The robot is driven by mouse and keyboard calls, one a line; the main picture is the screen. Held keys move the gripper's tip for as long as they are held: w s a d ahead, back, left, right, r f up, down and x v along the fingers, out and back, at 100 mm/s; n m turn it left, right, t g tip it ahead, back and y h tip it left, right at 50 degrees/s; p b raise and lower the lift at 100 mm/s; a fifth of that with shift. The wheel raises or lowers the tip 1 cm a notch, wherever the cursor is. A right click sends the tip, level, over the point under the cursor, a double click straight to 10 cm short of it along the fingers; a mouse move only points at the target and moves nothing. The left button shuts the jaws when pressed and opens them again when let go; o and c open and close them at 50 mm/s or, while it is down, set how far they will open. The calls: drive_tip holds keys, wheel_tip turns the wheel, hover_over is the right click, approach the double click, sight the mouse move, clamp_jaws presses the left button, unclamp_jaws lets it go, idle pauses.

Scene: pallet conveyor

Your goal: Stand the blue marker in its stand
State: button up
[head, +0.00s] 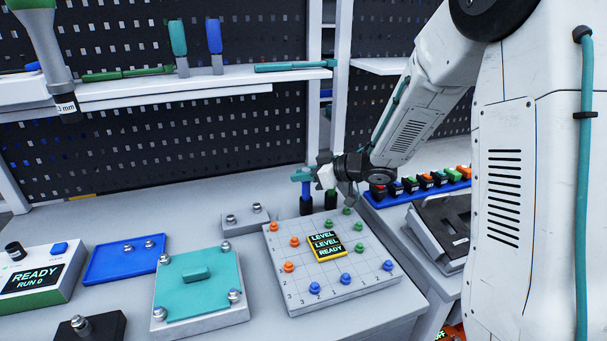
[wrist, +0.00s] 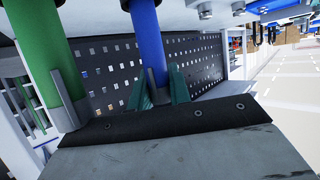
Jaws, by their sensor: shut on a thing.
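The blue marker (head: 305,189) is upright at the back of the bench, left of the arm's end. It also shows in the wrist view (wrist: 149,40), running between my teal fingers. My gripper (head: 304,174) is shut on it near its upper end; the fingers also show in the wrist view (wrist: 160,88). The marker's lower end meets a black holder (head: 306,207), which looks like the stand. I cannot tell whether the marker is seated in it. A second black holder (head: 331,205) with green stands just right of it.
A green marker (wrist: 38,60) is close beside the blue one in the wrist view. A grey grid board (head: 350,284) with coloured pegs lies in front. A blue rack (head: 400,199) of small blocks lies right. A teal plate (head: 215,290) and blue tray (head: 115,264) lie left.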

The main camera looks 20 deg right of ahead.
drive_tip(key=shift+s+f, duration=0.2)
drive_tip(key=shift+f, duration=0.25)
drive_tip(key=o, duration=1)
drive_tip(key=s+d+r+m+t+h, duration=0.1)
drive_tip(key=s+d+r+m+h, duration=0.6)
drive_tip(key=s+d+r+h, duration=0.5)
drive_tip(key=s+a+g, duration=0.2)
drive_tip(key=s+g, duration=0.1)
drive_tip(key=s, duration=0.5)
drive_tip(key=s+a+f+m+g+y, duration=0.1)
drive_tip(key=s+a+g, duration=0.2)
drive_tip(key=s, duration=0.6)
drive_tip(key=s+a+m+g+y, duration=0.1)
drive_tip(key=s+a+g, duration=0.2)
drive_tip(key=s, duration=0.6)
drive_tip(key=shift+s+a+f, duration=0.1)
drive_tip(key=shift+a+f, duration=0.1)
drive_tip(key=shift+f, duration=0.2)
